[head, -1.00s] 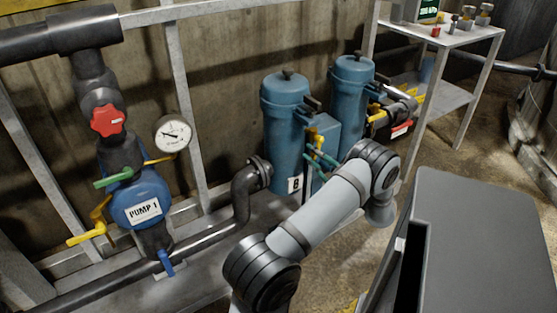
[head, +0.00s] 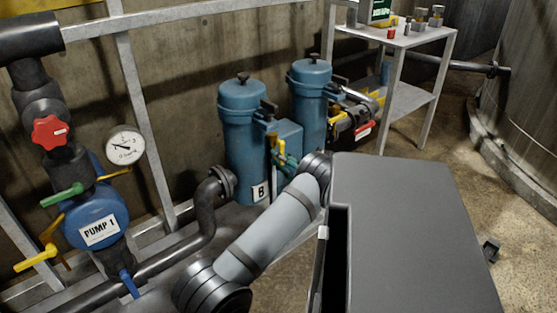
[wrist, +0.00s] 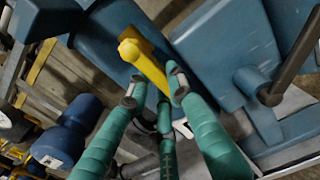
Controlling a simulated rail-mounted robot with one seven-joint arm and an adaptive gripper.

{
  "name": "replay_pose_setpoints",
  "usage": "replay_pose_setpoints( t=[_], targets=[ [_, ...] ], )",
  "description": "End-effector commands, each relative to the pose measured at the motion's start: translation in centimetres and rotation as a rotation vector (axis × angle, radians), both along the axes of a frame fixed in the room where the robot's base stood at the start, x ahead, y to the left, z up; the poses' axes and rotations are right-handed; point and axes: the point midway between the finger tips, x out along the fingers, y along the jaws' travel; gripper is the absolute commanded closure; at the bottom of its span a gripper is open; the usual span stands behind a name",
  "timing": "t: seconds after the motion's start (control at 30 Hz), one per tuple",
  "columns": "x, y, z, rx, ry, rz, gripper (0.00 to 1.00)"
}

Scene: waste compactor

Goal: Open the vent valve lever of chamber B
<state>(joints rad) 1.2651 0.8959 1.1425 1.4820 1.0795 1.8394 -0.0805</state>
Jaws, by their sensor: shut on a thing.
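Chamber B is the nearer blue cylinder (head: 243,150) in the head view, with a "B" label (head: 260,192) low on its front. A yellow lever (head: 272,143) shows on its right side. In the wrist view the yellow lever (wrist: 148,62) runs from a rounded end down between the teal fingers of my gripper (wrist: 157,88). The gripper is shut on the lever, with fingertips on both sides of it. In the head view my gripper (head: 285,162) is small and partly hidden by my arm. The lever's lower end is hidden by the fingers.
A second blue cylinder (head: 311,105) stands behind to the right. A dark handle (wrist: 294,58) juts out at the right in the wrist view. Pump 1 (head: 97,218) and a gauge (head: 125,145) are at the left. A metal table (head: 395,38) stands at the back right.

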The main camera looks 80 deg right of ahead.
Motion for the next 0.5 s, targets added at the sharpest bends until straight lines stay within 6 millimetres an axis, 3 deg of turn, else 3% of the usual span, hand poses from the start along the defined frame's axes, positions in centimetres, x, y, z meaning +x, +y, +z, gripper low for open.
replay_pose_setpoints(
  t=[0.13, 0.17, 0.5],
  targets=[
    [-0.10, -0.03, 0.00, -0.004, 0.005, -0.002, 1.00],
    [-0.10, -0.03, 0.00, -0.003, 0.004, -0.002, 0.78],
    [-0.06, -0.03, 0.01, -0.002, 0.001, -0.002, 0.59]
  ],
)
